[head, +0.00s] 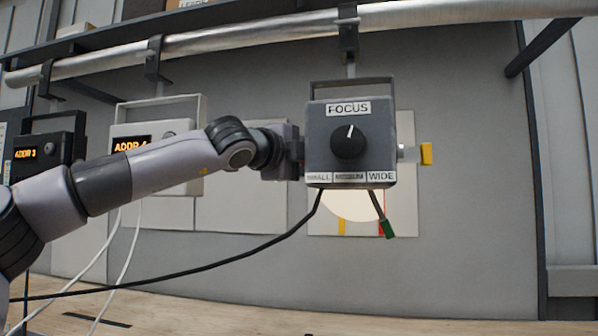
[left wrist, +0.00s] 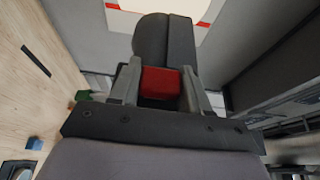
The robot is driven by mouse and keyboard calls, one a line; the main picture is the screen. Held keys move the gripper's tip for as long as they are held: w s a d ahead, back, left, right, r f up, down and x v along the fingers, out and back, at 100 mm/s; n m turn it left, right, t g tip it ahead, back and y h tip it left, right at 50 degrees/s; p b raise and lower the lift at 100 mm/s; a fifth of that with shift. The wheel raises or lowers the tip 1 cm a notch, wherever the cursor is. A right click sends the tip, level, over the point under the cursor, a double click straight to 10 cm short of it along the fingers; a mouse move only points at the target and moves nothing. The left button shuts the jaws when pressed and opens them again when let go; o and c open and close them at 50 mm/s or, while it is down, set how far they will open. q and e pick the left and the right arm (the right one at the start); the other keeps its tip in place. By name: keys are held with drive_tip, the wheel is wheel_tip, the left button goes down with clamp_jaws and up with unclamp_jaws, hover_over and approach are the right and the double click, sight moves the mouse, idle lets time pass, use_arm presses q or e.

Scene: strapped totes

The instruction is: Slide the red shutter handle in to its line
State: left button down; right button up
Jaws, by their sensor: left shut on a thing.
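The lamp housing (head: 350,115) hangs from the pipe, with a FOCUS knob on its face. My left gripper (head: 295,150) reaches in from the left and meets the housing's left side. In the left wrist view, the red shutter handle (left wrist: 160,82) sits between the two fingers of this gripper (left wrist: 161,88), which is shut on it. The head view hides most of the red handle behind the gripper. My right gripper is not in view.
A yellow handle (head: 427,154) sticks out to the right of the housing. A black cable (head: 240,255) runs down to the left. Other fixtures (head: 158,130) hang behind my left arm. The right side is clear.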

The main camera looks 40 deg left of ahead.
use_arm(q)
drive_tip(key=shift+d+r, duration=0.1)
drive_tip(key=c, duration=0.6)
unclamp_jaws()
drive_tip(key=shift+s, duration=0.1)
drive_tip(key=shift+s, duration=0.3)
drive_tip(key=s+b, duration=0.2)
drive_tip(key=s, duration=0.4)
drive_tip(key=shift+s+d, duration=0.15)
drive_tip(key=shift+d, duration=0.25)
